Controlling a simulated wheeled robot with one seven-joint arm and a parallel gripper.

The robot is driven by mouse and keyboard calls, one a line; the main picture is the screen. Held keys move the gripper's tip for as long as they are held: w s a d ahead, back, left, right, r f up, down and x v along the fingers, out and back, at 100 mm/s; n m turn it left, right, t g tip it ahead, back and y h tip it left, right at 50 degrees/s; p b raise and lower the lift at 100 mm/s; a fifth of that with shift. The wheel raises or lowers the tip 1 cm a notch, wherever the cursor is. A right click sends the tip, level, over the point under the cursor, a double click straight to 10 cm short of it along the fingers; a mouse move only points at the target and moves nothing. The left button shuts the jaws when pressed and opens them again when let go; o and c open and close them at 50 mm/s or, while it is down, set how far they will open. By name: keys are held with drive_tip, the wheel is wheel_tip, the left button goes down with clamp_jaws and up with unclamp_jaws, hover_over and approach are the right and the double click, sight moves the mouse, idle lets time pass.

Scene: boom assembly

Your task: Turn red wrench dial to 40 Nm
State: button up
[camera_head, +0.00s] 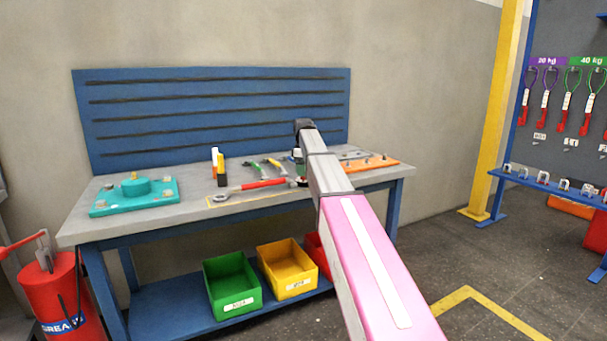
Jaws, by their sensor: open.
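The red wrench (264,184) lies on the workbench top near its front edge. Its grey ring head (221,198) points left and its red handle runs right. The handle's right end is beside my forearm, where the dial is too small and partly covered to read. My arm reaches from the lower right over the bench. My gripper (300,168) is at the arm's far end, close to the handle's right end. It is open, but its fingers are small and mostly hidden by the arm. I cannot tell whether it touches the wrench.
The workbench (75,232) also holds a teal block (135,194) at left, upright bottles (218,166), hand tools behind the wrench and an orange plate (376,162) at right. A blue slotted panel (210,115) stands behind. Green (232,284) and yellow (287,268) bins sit below.

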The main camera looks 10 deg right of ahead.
wheel_tip(320, 180, up, 9)
idle(0.3)
